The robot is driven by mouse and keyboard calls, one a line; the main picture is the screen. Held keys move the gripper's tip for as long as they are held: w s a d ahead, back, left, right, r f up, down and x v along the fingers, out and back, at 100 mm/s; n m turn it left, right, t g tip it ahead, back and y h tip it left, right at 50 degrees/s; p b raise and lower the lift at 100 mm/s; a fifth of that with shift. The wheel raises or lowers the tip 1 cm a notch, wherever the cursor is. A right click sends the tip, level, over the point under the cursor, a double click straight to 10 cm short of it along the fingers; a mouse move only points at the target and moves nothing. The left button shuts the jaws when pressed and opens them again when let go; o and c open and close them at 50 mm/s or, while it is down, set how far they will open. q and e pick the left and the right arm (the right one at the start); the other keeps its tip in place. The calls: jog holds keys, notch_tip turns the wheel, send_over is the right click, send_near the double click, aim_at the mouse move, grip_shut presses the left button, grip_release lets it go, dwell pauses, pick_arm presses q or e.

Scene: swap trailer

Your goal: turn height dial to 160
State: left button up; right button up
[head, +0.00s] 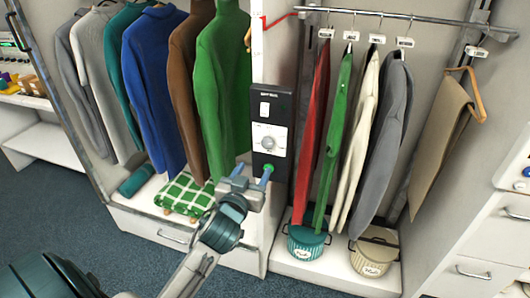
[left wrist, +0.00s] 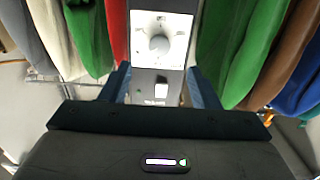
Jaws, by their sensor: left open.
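The height dial (head: 268,143) is a round pale knob on a white plate, set in a dark upright control panel (head: 285,103) on the divider between the closet bays. In the left wrist view the dial (left wrist: 159,44) appears ahead, between and beyond the finger ends. Its reading is too small to make out. My left gripper (head: 253,171) is open and empty, in front of the panel's lower part and below the dial in the head view. Its two blue-grey fingers (left wrist: 159,75) stand apart and do not visibly touch the dial. My right gripper is not in view.
Sweaters, including a green one (head: 222,90), hang left of the panel. Trousers, including a red pair (head: 313,125), hang close on its right. Below are a green checked cloth (head: 185,197), a teal pot (head: 307,243) and a cream pot (head: 372,255).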

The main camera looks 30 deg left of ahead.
aim_at(267, 145)
pick_arm(q)
jog(key=x, duration=0.3)
jog(key=p+x, duration=0.1)
jog(key=x, duration=0.2)
jog(key=p+x, duration=0.1)
jog(key=x, duration=0.2)
jog(key=shift+w+a+r, duration=0.1)
jog(key=shift+w+r, duration=0.15)
jog(key=shift+r, duration=0.1)
jog(key=shift+w+a, duration=0.1)
jog(key=shift+w, duration=0.45)
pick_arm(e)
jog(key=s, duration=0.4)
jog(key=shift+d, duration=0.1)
pick_arm(q)
jog(key=c, duration=1)
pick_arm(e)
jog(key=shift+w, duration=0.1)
